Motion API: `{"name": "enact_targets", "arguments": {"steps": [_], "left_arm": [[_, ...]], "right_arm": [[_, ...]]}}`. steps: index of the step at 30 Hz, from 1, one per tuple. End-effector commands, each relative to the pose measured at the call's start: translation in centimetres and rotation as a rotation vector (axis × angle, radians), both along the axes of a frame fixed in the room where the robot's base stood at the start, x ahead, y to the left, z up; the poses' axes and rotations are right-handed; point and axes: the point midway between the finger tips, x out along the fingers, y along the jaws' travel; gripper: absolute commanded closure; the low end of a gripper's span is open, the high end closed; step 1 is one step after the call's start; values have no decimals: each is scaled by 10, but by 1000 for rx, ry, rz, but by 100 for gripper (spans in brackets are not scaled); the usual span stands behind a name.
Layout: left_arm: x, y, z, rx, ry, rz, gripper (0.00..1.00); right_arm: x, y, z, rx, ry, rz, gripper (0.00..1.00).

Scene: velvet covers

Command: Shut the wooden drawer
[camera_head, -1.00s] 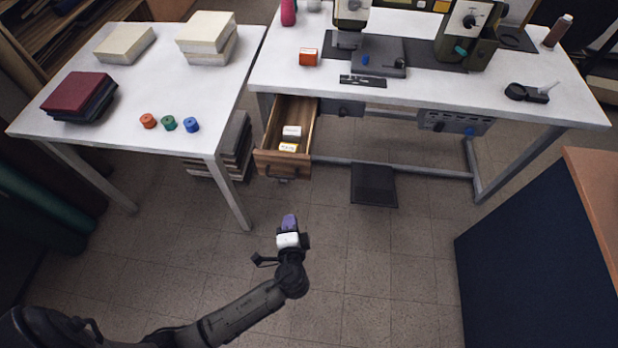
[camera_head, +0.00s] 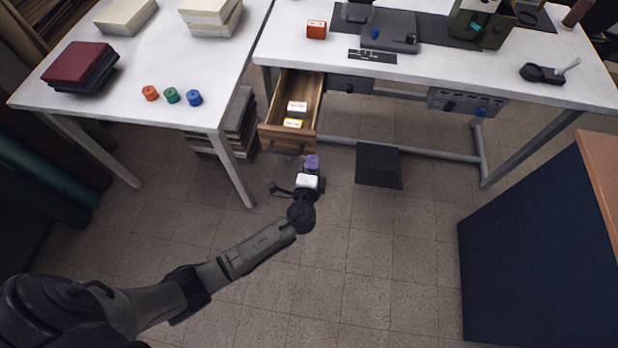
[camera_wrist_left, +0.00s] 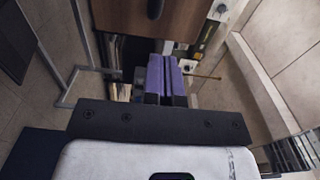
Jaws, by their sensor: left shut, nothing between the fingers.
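The wooden drawer (camera_head: 287,139) hangs open under the left end of the white sewing table, with two small labelled boxes (camera_head: 296,109) inside. My left gripper (camera_head: 311,162), with purple fingers, is just in front of and slightly below the drawer front's right side in the head view. In the left wrist view the purple fingers (camera_wrist_left: 163,78) are together and empty. My right gripper is not in view.
The white sewing table (camera_head: 440,82) carries a sewing machine and an orange box (camera_head: 316,29). A black foot pedal (camera_head: 378,165) lies on the floor right of the gripper. A second white table (camera_head: 150,85) stands left. A dark blue cabinet (camera_head: 530,250) stands right. Floor in front is clear.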

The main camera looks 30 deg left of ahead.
Motion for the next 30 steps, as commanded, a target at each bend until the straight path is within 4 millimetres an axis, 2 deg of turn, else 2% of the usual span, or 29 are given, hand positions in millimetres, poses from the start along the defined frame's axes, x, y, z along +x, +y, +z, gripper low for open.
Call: {"name": "enact_targets", "arguments": {"steps": [3, 9, 26, 30], "left_arm": [[16, 8, -1, 3, -1, 0, 100], [31, 14, 0, 1, -1, 0, 100], [37, 17, 0, 0, 0, 0, 100], [45, 21, -1, -1, -1, 2, 100]], "right_arm": [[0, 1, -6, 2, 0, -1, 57], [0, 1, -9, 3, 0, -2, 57], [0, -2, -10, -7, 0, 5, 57], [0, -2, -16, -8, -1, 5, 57]]}}
